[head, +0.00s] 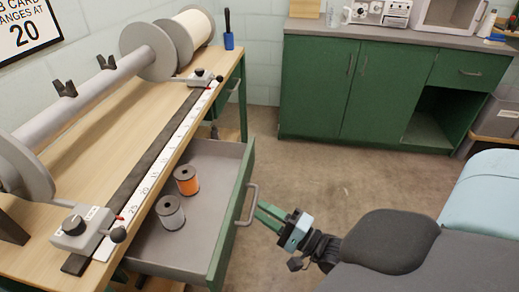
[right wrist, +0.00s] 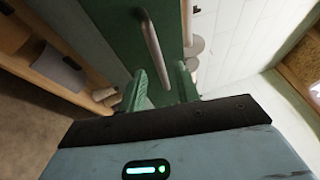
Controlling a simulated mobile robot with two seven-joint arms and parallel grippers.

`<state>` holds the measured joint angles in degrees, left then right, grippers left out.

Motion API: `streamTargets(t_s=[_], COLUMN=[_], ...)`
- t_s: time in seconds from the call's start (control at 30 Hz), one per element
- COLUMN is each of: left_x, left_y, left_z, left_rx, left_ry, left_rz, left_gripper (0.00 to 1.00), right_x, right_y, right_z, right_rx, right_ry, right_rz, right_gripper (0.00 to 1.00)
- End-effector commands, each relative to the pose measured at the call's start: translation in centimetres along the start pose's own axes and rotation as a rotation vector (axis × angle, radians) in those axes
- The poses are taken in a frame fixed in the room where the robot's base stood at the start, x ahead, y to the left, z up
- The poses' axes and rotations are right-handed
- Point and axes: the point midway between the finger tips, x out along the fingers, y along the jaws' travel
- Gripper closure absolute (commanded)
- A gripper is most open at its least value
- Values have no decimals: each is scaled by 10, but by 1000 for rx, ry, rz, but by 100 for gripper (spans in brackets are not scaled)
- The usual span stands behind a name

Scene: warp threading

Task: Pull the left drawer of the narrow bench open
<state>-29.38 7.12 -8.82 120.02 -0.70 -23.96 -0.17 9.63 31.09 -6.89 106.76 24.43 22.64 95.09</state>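The narrow bench (head: 95,112) runs along the left of the head view. Its left drawer (head: 215,245), the nearer one, stands pulled out, with its grey inside showing. An orange spool (head: 186,180) and a grey spool (head: 170,212) stand upright in it. The drawer's bar handle (head: 248,205) is on its green front and also shows in the right wrist view (right wrist: 151,45). My right gripper (head: 260,209) is open, its green fingers pointing at the handle. In the right wrist view the fingers (right wrist: 164,82) are apart with the handle's end between or just beyond them; contact is unclear. My left gripper is out of view.
On the bench top are a long roller with discs (head: 90,90) and a ruler strip (head: 160,155). A second drawer front (head: 229,92) is farther along. Green cabinets (head: 345,90) stand at the back. The floor (head: 310,170) between is clear.

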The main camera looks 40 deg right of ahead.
Motion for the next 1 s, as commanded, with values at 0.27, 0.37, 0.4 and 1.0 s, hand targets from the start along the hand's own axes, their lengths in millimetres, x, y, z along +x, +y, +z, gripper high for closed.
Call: streamTargets(t_s=[0.27,0.37,0.4,1.0], left_x=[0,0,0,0], left_y=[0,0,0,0], left_z=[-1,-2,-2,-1], left_rx=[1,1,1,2], left_ry=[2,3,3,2], left_rz=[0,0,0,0], left_gripper=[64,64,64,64], right_x=[-42,-50,-52,-55], right_y=[0,0,0,0], right_z=[0,0,0,0], right_rx=[0,0,0,-1], right_ry=[0,0,0,0], right_rz=[3,2,1,-1], right_gripper=[68,68,68,68])
